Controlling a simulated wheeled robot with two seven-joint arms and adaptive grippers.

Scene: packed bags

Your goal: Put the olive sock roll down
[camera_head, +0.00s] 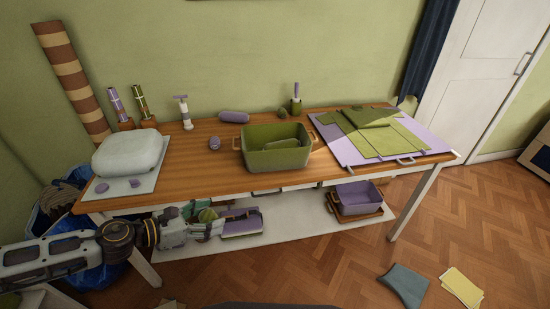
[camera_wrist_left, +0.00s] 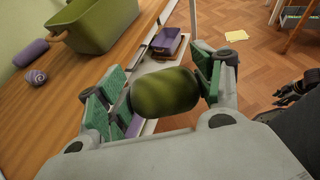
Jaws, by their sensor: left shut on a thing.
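My left gripper (camera_head: 205,222) is in front of the table's front edge, over the lower shelf area. In the left wrist view, my left gripper (camera_wrist_left: 158,88) is shut on the olive sock roll (camera_wrist_left: 166,92), which lies crosswise between the green finger pads. The sock roll (camera_head: 208,215) shows only in part in the head view. An olive bin (camera_head: 277,160) stands on the table, with an olive item (camera_head: 281,144) inside. A dark part at the right of the wrist view looks like my right gripper (camera_wrist_left: 292,88); its jaws are unclear.
The wooden table (camera_head: 195,165) has bare room left of the bin. A lavender roll (camera_head: 234,117) and a small lavender ball (camera_head: 214,143) lie there. A lavender bin (camera_head: 359,195) sits below.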

